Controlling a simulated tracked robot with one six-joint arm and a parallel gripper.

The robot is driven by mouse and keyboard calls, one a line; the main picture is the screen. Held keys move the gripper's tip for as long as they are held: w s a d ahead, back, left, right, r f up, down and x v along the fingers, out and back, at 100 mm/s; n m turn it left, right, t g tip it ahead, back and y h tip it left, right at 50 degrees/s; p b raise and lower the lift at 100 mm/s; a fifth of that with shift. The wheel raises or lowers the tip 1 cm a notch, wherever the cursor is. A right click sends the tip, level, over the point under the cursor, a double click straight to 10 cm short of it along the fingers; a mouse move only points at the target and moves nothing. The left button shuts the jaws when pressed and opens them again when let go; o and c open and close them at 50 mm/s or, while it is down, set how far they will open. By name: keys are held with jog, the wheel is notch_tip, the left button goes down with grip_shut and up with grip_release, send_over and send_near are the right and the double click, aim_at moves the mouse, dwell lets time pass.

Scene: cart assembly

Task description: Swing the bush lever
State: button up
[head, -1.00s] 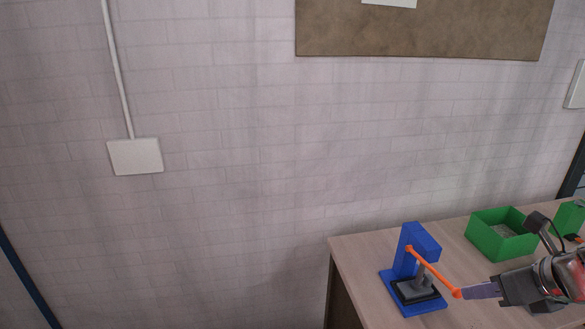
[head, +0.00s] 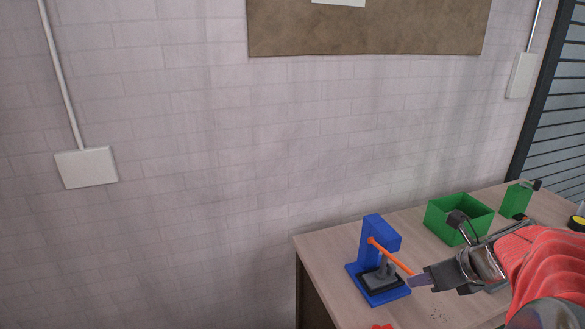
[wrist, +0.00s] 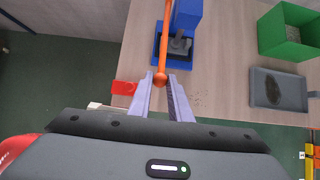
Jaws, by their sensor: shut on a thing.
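The bush lever is a thin orange bar (head: 390,256) with a round knob at its outer end. It is joined near the top of a blue press stand (head: 372,228) and slopes down to the right. In the wrist view the lever (wrist: 164,42) runs from the blue stand (wrist: 187,14) to between my fingertips. My gripper (head: 412,279) is shut on the lever's knob end; the wrist view shows the tips (wrist: 162,80) on either side of the knob. A grey part on a black block (head: 381,278) sits on the blue base under the lever.
A green bin (head: 458,218) stands right of the press, with a smaller green box (head: 515,200) beyond it. A grey tray (wrist: 278,90) lies near the bin. A red piece (wrist: 124,88) is left of my fingers. The table's left edge is close to the press.

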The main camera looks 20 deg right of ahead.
jog(key=shift+w+r, duration=0.35)
jog(key=shift+r, duration=0.6)
jog(key=shift+w+r, duration=0.35)
jog(key=shift+r, duration=0.55)
jog(key=shift+w+r, duration=0.35)
jog(key=shift+r, duration=0.6)
jog(key=shift+w+r, duration=0.85)
jog(key=shift+r, duration=0.3)
jog(key=shift+w+r, duration=0.85)
jog(key=shift+r, duration=0.3)
jog(key=shift+w+a+r, duration=0.1)
jog(key=shift+w+r, duration=0.8)
jog(key=shift+w, duration=0.25)
jog(key=shift+w+r, duration=0.9)
jog(key=shift+w, duration=0.35)
